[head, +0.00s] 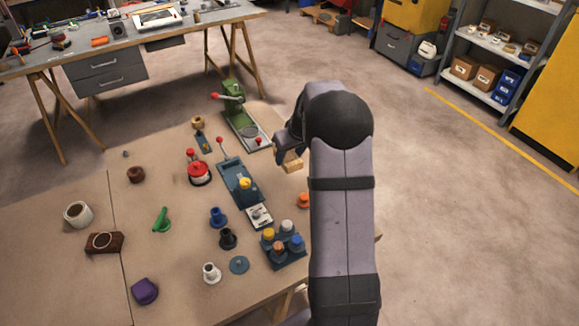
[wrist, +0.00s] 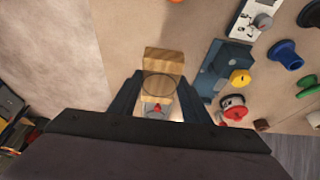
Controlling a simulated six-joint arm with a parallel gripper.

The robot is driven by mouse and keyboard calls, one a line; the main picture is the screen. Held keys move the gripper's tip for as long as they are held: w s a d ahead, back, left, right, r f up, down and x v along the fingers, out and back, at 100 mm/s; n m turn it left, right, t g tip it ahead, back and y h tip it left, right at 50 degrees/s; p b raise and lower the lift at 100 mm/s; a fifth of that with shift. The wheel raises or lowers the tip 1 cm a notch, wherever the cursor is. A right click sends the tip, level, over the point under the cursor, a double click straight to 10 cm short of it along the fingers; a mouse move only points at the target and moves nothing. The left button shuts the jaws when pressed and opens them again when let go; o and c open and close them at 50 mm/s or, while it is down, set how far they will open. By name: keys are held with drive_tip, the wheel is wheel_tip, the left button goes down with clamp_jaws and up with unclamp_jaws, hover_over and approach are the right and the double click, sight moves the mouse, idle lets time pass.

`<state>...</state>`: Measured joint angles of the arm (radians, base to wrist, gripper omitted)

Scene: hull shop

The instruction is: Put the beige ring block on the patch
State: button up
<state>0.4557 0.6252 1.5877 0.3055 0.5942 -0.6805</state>
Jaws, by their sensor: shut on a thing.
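My gripper (head: 285,148) is shut on a beige wooden ring block (wrist: 165,62), held above the right part of the workbench. A dark ring shows on the block in the wrist view, between the two fingers. The block also shows under the gripper in the head view (head: 292,163). No area is clearly marked as the patch; I cannot tell which surface it is. A green press (head: 232,103) stands left of the gripper, with a round grey spot on its base plate.
Left of the gripper stand a blue lever device (head: 239,183) with a yellow knob and a red round device (head: 199,173). A blue holder (head: 283,259) with several coloured knobs sits near the front edge. A brown block with a pale ring (head: 104,243) lies at left.

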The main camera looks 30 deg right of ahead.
drive_tip(key=shift+r, duration=0.85)
